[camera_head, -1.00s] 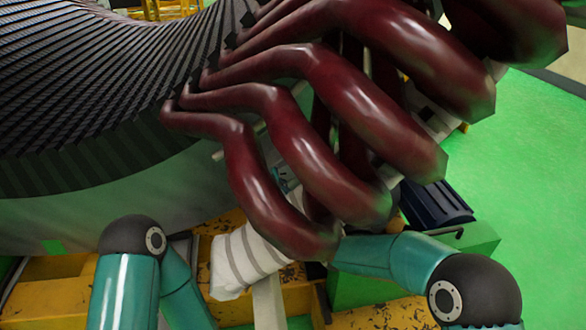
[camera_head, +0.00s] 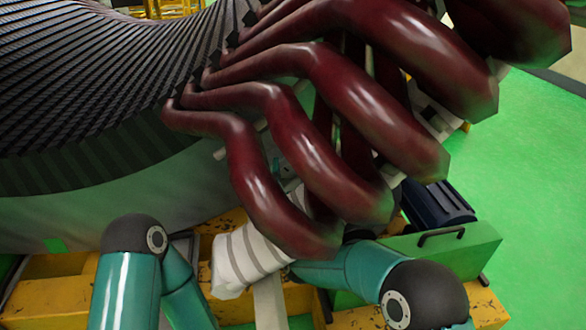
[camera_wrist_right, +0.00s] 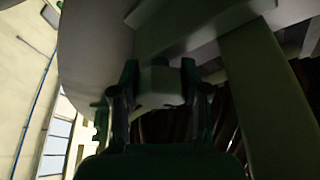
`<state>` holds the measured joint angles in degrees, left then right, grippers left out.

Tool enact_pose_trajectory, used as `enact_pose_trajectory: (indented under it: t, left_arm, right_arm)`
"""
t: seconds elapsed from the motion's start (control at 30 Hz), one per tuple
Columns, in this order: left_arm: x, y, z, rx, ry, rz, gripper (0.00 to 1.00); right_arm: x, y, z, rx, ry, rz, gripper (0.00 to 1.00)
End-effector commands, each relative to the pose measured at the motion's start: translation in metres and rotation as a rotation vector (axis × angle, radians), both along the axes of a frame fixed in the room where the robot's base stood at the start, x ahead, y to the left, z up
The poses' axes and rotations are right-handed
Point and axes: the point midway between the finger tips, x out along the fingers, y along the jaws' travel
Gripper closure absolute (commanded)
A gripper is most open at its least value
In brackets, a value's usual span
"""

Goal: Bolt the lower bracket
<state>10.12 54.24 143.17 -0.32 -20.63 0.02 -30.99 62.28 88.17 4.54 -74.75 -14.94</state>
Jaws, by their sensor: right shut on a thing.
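My right gripper (camera_wrist_right: 160,78) shows in the right wrist view with its two dark fingers shut on a pale block-shaped piece (camera_wrist_right: 160,88). The piece lies in shadow, and I cannot tell whether it is the lower bracket or a part of it. A pale beam (camera_wrist_right: 262,95) runs beside it on the right. In the head view the dark red coils (camera_head: 310,165) of the stator hide most of the right gripper's surroundings. No bolt can be made out. My left arm comes in at the lower left, but its gripper is hidden.
The ribbed stator core (camera_head: 90,90) fills the upper left. A white banded roll (camera_head: 245,258) lies below the coils. A green case with a handle (camera_head: 465,250) and a dark blue finned block (camera_head: 437,205) stand right of my arm. Green floor (camera_head: 540,180) is free at the right.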

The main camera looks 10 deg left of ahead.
Motion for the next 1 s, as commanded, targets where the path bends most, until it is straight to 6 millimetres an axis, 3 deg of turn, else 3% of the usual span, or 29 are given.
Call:
enact_pose_trajectory:
  t: [0.3,0.8,0.83,0.97,1.0]
  left_arm:
    - [0.0,0.0,0.0002,0.0,0.0,0.0,0.6]
    - [0.0,0.0,0.0002,0.0,0.0,0.0,0.6]
    - [0.0,0.0,0.0002,0.0,0.0,0.0,0.6]
    - [0.0,0.0,0.0002,0.0,0.0,0.0,0.6]
    - [0.0,0.0,0.0002,0.0,0.0,0.0,0.6]
  right_arm:
    - [0.0022,-0.0034,0.0023,0.116,0.045,-0.009,0.9]
    - [0.0031,-0.0056,0.0035,0.134,0.05,-0.012,0.9]
    - [0.0031,-0.0057,0.0035,0.135,0.049,-0.012,0.5]
    - [0.0026,-0.0051,0.0033,0.134,0.049,-0.01,0.29]
    - [0.0024,-0.0046,0.003,0.132,0.049,-0.01,0.29]
